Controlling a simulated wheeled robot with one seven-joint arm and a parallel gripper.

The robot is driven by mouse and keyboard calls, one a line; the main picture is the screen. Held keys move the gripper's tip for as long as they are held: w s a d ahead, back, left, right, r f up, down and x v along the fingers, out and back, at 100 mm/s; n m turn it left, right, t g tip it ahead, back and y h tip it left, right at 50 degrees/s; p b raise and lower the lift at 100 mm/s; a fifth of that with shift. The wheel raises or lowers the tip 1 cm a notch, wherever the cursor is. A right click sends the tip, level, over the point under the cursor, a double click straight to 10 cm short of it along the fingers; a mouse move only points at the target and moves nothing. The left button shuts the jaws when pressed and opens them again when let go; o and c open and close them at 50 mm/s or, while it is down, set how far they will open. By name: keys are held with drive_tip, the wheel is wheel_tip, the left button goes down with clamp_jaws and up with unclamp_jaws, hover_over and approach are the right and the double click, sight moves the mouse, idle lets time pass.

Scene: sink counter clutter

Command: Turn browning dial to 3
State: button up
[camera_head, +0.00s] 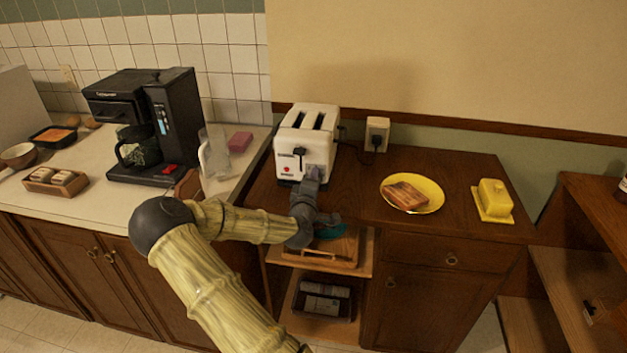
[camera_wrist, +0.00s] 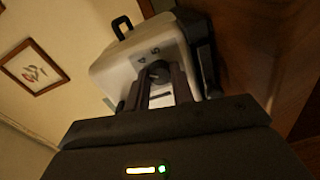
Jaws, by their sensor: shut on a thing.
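The white toaster (camera_head: 306,136) stands upright on the dark wooden cabinet top, its front with the lever facing me. It also shows tilted in the wrist view (camera_wrist: 112,72). The round grey browning dial (camera_wrist: 158,72) is on its front, with the numerals 4 and 5 visible beside it. My gripper (camera_wrist: 163,86) is shut on the dial, its two fingers on either side of it. In the head view my gripper (camera_head: 311,178) is at the toaster's lower right front and covers the dial. The dial's pointer and its exact setting cannot be read.
A yellow plate (camera_head: 434,193) with toast and a yellow butter dish (camera_head: 493,200) sit right of the toaster. A wall outlet with a plug (camera_head: 377,134) is behind. A coffee maker (camera_head: 180,118) and a clear pitcher (camera_head: 214,155) stand on the left counter.

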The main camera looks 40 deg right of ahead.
drive_tip(key=n, duration=0.6)
drive_tip(key=shift+f+n, duration=0.1)
drive_tip(key=shift+n, duration=0.3)
drive_tip(key=o, duration=1)
drive_tip(key=shift+a, duration=0.1)
drive_tip(key=p+v, duration=1)
drive_tip(key=v, duration=0.7)
drive_tip(key=shift+s+p, duration=0.2)
drive_tip(key=shift+p, duration=0.1)
